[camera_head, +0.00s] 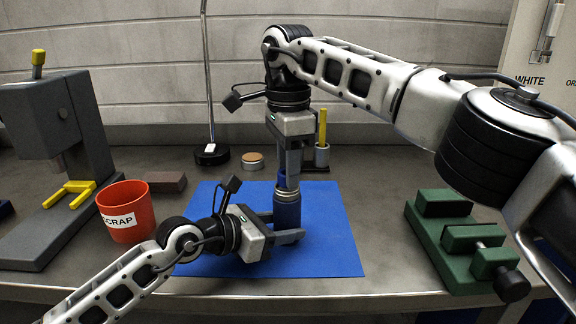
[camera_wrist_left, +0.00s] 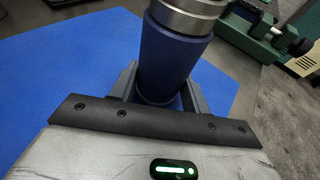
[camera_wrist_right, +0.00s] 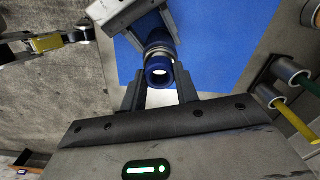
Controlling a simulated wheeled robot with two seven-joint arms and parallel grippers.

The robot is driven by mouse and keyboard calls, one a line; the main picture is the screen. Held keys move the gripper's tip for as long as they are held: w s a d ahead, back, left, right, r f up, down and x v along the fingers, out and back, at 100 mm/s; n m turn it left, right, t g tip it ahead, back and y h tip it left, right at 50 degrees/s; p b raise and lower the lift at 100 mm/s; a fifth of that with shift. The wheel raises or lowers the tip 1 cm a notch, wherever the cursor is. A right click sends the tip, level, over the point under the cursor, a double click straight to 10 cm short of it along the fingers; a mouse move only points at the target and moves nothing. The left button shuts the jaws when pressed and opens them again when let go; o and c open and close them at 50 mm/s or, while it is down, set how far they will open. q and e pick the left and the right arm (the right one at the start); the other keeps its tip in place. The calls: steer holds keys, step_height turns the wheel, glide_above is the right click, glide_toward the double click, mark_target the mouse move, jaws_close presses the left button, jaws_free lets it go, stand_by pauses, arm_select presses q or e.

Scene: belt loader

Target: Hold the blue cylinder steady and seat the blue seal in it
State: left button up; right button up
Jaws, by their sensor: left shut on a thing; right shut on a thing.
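The blue cylinder (camera_head: 287,214) stands upright on the blue mat, with a silver collar (camera_head: 287,194) at its top. My left gripper (camera_head: 284,232) is low beside the mat's middle and shut around the cylinder's lower body; the left wrist view shows the cylinder (camera_wrist_left: 172,55) between its fingers. My right gripper (camera_head: 287,178) points down from above and is shut on the blue seal (camera_wrist_right: 158,72), a ring with an open centre. The seal is directly above the collar and roughly in line with it. The fingers hide much of it, so I cannot tell whether it touches the collar.
The blue mat (camera_head: 335,258) is clear at its right. A red scrap cup (camera_head: 126,212) and a grey press (camera_head: 60,150) stand left. A green vise (camera_head: 460,240) stands right. Behind are a brown block (camera_head: 166,181), a small round tin (camera_head: 252,160) and a yellow stick (camera_head: 322,128) in a holder.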

stand_by(0.8)
stand_by(0.4)
stand_by(2.1)
stand_by(0.4)
arm_select(q)
steer(key=o, duration=0.8)
steer(key=shift+o, duration=0.2)
